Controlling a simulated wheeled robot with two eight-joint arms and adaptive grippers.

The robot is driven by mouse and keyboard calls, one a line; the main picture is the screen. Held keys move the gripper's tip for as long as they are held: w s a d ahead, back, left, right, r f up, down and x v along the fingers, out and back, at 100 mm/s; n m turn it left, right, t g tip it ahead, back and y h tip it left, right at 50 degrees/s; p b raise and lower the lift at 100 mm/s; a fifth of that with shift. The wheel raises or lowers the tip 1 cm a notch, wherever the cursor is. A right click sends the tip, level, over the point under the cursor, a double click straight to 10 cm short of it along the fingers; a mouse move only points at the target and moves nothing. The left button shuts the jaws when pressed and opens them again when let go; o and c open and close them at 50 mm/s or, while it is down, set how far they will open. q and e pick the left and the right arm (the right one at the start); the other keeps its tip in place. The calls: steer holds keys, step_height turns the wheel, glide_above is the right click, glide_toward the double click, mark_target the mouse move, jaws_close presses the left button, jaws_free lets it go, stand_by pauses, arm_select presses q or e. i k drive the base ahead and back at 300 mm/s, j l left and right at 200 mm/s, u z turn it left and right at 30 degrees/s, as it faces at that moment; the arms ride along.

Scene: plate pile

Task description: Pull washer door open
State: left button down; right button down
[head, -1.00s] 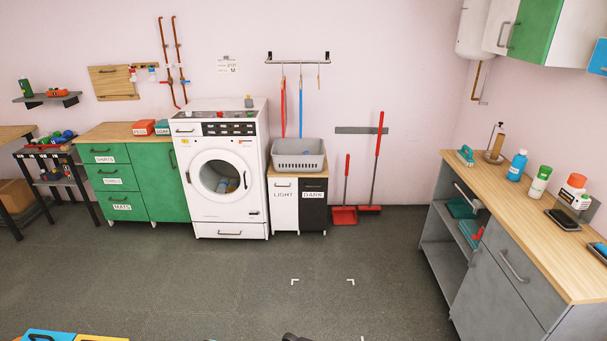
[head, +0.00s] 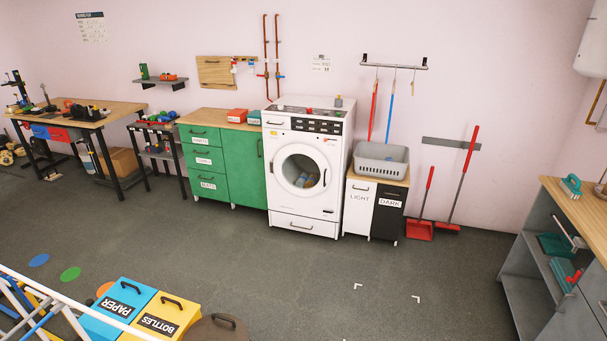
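The white washer (head: 303,212) stands against the back wall, between a green cabinet and a laundry cabinet. Its round front door (head: 281,167) appears shut, with a grey rim and dark glass; some blue and yellowish contents show through the glass. A dark handle (head: 324,178) sits at the door's right side. Neither of my grippers shows in the head view.
Green drawer cabinet (head: 243,165) stands left of the washer; the LIGHT/DARK cabinet (head: 359,205) with a grey basket (head: 380,167) stands right. Yellow BOTTLES bin (head: 165,318) and blue PAPER bin (head: 124,300) are in the foreground. Floor (head: 240,255) before the washer is clear.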

mark_target(276, 166)
steer(key=i+l, duration=0.25)
steer(key=i, duration=0.25)
steer(key=i+l, duration=0.25)
steer(key=i, duration=0.25)
steer(key=i+l, duration=0.25)
steer(key=i, duration=0.2)
steer(key=i+l, duration=0.25)
steer(key=i, duration=0.25)
steer(key=i+l, duration=0.25)
steer(key=i, duration=0.25)
steer(key=i+l, duration=0.25)
steer(key=i, duration=0.25)
steer(key=i+l, duration=0.15)
steer(key=i, duration=0.35)
steer(key=i+l+u, duration=0.1)
steer(key=i, duration=0.4)
